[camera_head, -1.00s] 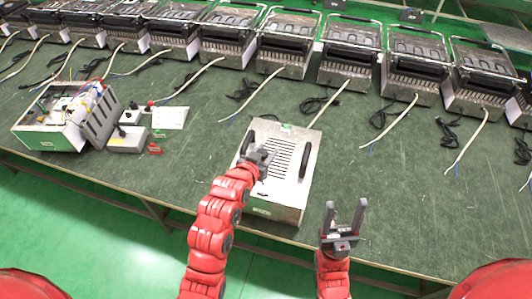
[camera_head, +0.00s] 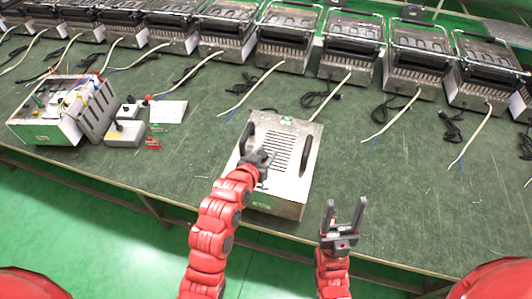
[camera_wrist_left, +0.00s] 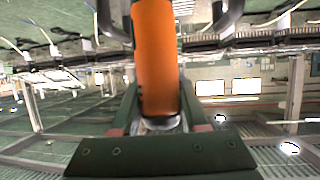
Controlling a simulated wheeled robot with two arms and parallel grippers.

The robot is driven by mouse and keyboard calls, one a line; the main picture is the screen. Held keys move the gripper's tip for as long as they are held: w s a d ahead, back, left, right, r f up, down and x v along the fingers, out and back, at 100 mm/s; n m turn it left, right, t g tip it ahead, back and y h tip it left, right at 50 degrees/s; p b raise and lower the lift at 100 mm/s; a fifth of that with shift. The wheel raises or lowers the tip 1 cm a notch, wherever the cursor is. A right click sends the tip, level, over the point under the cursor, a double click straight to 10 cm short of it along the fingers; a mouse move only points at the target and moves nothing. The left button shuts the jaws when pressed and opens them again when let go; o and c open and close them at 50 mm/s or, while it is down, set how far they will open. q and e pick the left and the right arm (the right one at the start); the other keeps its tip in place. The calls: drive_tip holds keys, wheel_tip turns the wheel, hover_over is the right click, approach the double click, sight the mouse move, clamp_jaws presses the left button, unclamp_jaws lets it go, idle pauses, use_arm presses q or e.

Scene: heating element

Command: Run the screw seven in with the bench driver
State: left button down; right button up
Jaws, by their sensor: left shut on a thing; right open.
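The metal unit (camera_head: 292,187) with a slotted top and dark side handles lies flat near the front edge of the bench. My left gripper (camera_head: 262,158) is over its left part, near the left handle. In the left wrist view it is shut on an orange cylindrical body (camera_wrist_left: 156,60), which looks like the driver's grip; in the head view the gripper hides most of it. The driver's tip and screw seven cannot be made out. My right gripper (camera_head: 344,212) is open and empty, right of the unit, with fingers pointing away from me.
A row of heater units (camera_head: 354,48) with trailing cables stands along the back of the green bench (camera_head: 350,165). An open wired box (camera_head: 50,128), a grey block (camera_head: 124,133), a white plate (camera_head: 168,111) and small red parts (camera_head: 152,144) are at left.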

use_arm(q)
drive_tip(key=shift+b, duration=0.35)
idle(0.3)
idle(0.5)
drive_tip(key=shift+f+b, duration=0.7)
drive_tip(key=shift+b, duration=0.35)
idle(0.9)
drive_tip(key=shift+r, duration=0.15)
drive_tip(key=shift+r+p, duration=0.55)
drive_tip(key=shift+r, duration=1.85)
